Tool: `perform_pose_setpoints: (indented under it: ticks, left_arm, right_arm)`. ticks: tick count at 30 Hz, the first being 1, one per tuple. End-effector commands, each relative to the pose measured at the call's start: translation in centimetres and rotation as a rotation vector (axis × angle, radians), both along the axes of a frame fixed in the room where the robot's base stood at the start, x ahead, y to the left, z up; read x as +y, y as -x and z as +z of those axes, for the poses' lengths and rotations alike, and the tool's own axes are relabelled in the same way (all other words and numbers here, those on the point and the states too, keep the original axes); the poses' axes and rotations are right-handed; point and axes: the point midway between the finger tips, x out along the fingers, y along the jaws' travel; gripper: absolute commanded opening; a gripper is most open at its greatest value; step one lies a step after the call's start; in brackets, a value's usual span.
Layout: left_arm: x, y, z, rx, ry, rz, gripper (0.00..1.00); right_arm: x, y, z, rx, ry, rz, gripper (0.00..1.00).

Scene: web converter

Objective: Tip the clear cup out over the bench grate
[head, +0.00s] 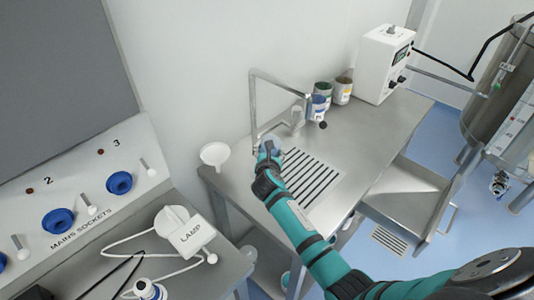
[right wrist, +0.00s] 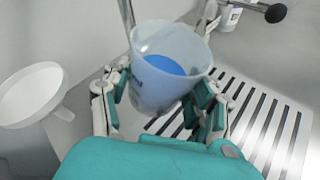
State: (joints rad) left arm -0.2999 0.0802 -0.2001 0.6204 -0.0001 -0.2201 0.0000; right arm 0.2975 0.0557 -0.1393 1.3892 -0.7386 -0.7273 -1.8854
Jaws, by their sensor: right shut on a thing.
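The clear cup (right wrist: 150,95) is translucent, with blue liquid inside, in the right wrist view. My right gripper (right wrist: 163,92) is shut around it, one finger on each side. The cup's mouth faces up towards the wrist camera, and no liquid is seen leaving it. In the head view my right gripper (head: 267,157) is at the left end of the bench grate (head: 318,177), with the cup (head: 270,144) small and partly hidden at its tip. The slotted grate also shows in the right wrist view (right wrist: 262,122), to the right of and behind the cup. My left gripper is not in view.
A thin metal tap frame (head: 252,110) stands just behind the cup. A white funnel (head: 215,154) is at the bench's left corner. Labelled jars (head: 343,91) and a white box instrument (head: 382,64) stand at the back. The bench right of the grate is clear.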

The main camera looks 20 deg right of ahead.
Motion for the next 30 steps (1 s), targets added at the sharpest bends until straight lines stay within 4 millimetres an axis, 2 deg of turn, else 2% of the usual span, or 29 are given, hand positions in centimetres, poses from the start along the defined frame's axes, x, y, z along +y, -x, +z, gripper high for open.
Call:
perform_pose_setpoints:
  ticks: [30]
  left_arm:
    - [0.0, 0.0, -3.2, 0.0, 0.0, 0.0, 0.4]
  right_arm:
    - [-1.0, 0.6, -1.5, -0.103, -0.162, 0.001, 0.17]
